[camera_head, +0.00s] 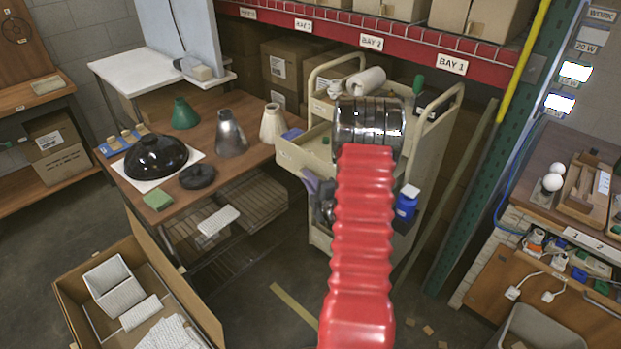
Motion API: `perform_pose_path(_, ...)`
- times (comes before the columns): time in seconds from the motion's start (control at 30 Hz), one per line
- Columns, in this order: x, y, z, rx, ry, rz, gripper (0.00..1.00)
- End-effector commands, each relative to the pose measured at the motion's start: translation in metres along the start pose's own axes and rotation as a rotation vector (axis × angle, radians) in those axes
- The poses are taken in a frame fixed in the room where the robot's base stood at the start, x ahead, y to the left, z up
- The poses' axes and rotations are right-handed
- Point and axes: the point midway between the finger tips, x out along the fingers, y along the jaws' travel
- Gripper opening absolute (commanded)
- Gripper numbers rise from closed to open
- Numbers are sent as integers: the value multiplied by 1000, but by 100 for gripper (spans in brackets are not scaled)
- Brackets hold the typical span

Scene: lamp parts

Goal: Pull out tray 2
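My red ribbed arm reaches up the middle, over the beige cart (433,150). The shiny dark metal end of my gripper (369,125) covers part of the cart top. Its fingers are hidden, so I cannot tell whether they are open or shut. A shallow beige tray (291,158) sticks out from the cart's left side, left of my gripper. No number is readable on it. At the right bench, a white label strip (590,241) seems to carry the numbers 1 and 2, above sockets and plugs. I cannot tell for certain which tray is tray 2.
A wooden table (240,108) with lampshades stands left of the cart. An open cardboard box (195,290) is at the front left. A green post (470,190) stands between the cart and the right bench. A grey bin (540,328) stands at the lower right.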

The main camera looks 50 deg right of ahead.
Motion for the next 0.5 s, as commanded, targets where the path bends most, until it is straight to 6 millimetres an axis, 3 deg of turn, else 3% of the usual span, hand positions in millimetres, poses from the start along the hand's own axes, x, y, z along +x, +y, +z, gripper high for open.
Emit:
perform_pose_path(0.23, 0, -1, 0, 0, 1, -1, 28)
perform_pose_path(0.5, -1, 1, 1, -1, -1, 2, 28)
